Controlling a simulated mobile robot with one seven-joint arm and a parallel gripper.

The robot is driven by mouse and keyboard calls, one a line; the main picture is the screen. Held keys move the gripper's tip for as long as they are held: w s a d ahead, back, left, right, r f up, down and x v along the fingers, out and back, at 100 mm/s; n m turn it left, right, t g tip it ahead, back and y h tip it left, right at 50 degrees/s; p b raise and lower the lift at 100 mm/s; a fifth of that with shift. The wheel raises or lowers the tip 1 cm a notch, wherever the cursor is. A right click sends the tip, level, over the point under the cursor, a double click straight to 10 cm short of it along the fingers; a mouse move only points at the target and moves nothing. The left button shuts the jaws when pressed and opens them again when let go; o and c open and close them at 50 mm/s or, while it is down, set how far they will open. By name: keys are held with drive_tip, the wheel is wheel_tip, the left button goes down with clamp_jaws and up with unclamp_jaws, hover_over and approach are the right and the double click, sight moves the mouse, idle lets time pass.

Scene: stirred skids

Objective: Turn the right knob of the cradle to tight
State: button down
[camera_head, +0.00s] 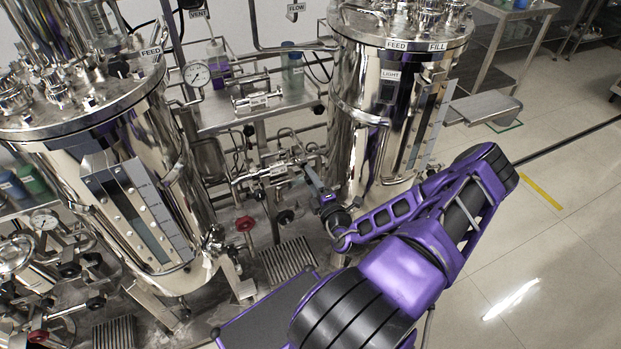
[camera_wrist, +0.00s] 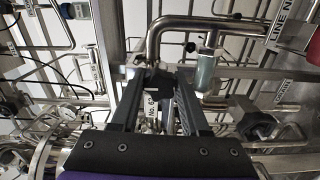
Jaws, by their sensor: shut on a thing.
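My gripper (camera_head: 318,188) reaches up and left to the metal pipework between the two steel tanks. In the wrist view its two dark fingers (camera_wrist: 160,82) stand either side of a small dark knob-like piece (camera_wrist: 155,76) and are shut on it. A white tag reading "No. 62" (camera_wrist: 151,106) shows between the fingers. The fingers hide much of the piece, so its turn position cannot be read. The pipe fittings (camera_head: 283,170) lie just left of the gripper. I cannot tell for sure which part is the cradle.
A steel tank (camera_head: 350,110) stands close behind my gripper, another tank (camera_head: 165,165) to the left. A steel shelf (camera_head: 215,118) holds bottles. A red handwheel (camera_head: 245,224) sits low left. In the wrist view, a bent pipe (camera_wrist: 160,35) crosses above the fingertips.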

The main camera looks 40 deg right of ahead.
drive_tip(key=shift+c, duration=2)
unclamp_jaws()
drive_tip(key=shift+s, duration=0.1)
drive_tip(key=v, duration=1.7)
drive_tip(key=shift+a, duration=0.15)
